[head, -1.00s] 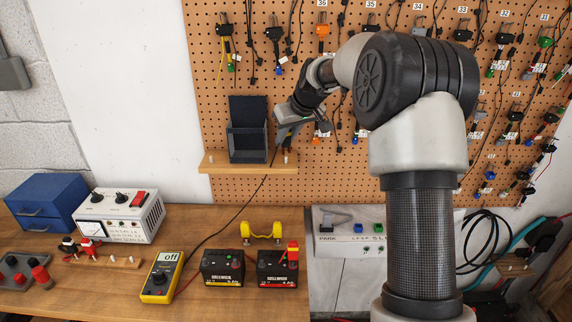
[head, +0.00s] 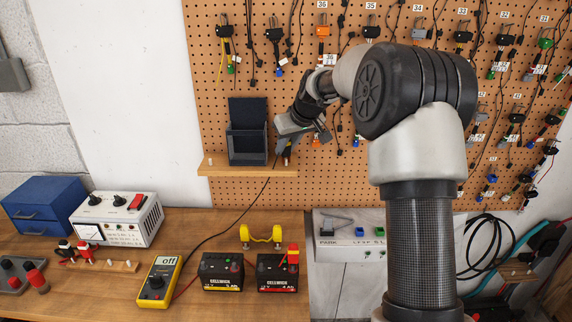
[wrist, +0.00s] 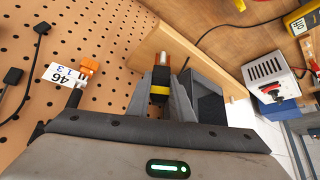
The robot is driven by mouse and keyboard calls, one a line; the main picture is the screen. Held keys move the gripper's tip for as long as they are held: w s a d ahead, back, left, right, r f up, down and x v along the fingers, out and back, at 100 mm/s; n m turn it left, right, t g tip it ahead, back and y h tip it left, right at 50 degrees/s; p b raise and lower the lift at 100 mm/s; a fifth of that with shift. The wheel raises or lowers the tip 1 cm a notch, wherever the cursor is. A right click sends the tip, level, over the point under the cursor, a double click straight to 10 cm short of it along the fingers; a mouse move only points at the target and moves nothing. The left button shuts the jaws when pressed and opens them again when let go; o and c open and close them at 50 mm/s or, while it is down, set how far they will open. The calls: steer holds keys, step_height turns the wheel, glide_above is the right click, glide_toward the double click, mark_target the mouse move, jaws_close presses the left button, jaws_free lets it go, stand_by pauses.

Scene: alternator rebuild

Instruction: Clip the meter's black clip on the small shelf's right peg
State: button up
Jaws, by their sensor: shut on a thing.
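The small wooden shelf (head: 230,170) is on the pegboard. Its right peg (wrist: 163,59) shows pale at the tip of the black clip (wrist: 160,78), which has a yellow band. My gripper (wrist: 160,97) is shut on this clip, which points toward the shelf board. The clip's tip overlaps the peg in the picture; I cannot tell whether it grips it. In the head view my gripper (head: 285,150) is at the shelf's right end and hides most of the clip. The yellow meter (head: 160,280) lies on the bench, with a black lead rising toward the shelf.
A dark open-topped box (head: 247,146) stands mid-shelf, left of my gripper. Tagged connectors and leads hang on the pegboard (head: 350,185) nearby. Two batteries (head: 221,270), a white power supply (head: 118,222) and a blue drawer box (head: 44,204) are on the bench below.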

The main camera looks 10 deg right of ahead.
steer(key=o, duration=0.8)
steer(key=shift+o, duration=0.2)
steer(key=shift+r, duration=0.1)
step_height(320, 180, up, 8)
steer(key=p, duration=0.5)
steer(key=shift+r+p, duration=0.2)
steer(key=shift+p, duration=0.2)
